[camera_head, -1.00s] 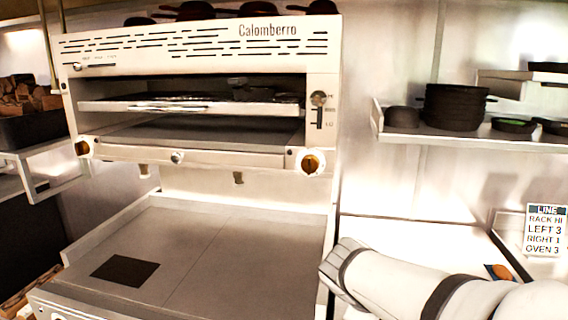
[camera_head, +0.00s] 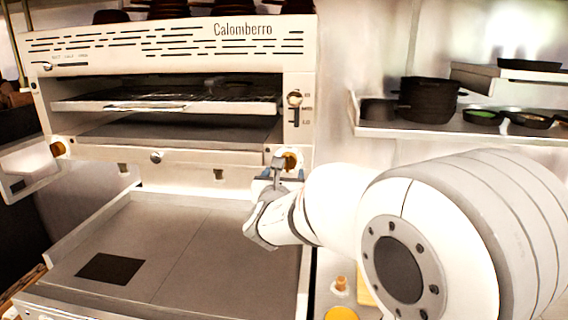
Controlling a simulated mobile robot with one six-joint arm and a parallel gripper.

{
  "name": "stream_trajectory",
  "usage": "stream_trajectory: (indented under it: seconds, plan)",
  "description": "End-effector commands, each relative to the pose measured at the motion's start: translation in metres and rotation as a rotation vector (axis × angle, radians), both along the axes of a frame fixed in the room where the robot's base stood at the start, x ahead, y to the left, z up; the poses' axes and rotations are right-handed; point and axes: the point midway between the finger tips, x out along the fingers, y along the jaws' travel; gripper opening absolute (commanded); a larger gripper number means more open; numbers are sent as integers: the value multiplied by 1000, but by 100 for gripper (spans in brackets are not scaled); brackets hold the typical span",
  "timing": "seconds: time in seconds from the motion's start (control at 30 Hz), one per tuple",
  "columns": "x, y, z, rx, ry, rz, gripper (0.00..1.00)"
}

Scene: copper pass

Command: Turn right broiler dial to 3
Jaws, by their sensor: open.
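The broiler (camera_head: 165,156) is a white unit with "Calomberro" on its top panel. Its right dial (camera_head: 291,160) is a brass-coloured knob at the lower right corner, partly hidden by my gripper. Its left dial (camera_head: 58,149) is a similar brass knob at the lower left. My gripper (camera_head: 278,168) is open, with its fingers just in front of and slightly left of the right dial. I cannot tell whether they touch it. The dial's markings and pointer are too small and covered to read.
A rack slider (camera_head: 294,98) sits above the right dial. A flat grey counter (camera_head: 190,225) lies below the broiler. A shelf with dark pans (camera_head: 428,100) is on the right wall. A yellow round item (camera_head: 341,313) is at the bottom, below my arm.

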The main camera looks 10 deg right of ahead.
Motion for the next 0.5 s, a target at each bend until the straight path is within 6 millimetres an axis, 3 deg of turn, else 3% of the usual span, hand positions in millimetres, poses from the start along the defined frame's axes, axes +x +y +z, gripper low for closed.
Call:
stream_trajectory:
  seconds: [0.3,0.5]
  plan:
    - [47,-16,1,3,2,-2,66]
    - [59,-19,0,3,0,-1,66]
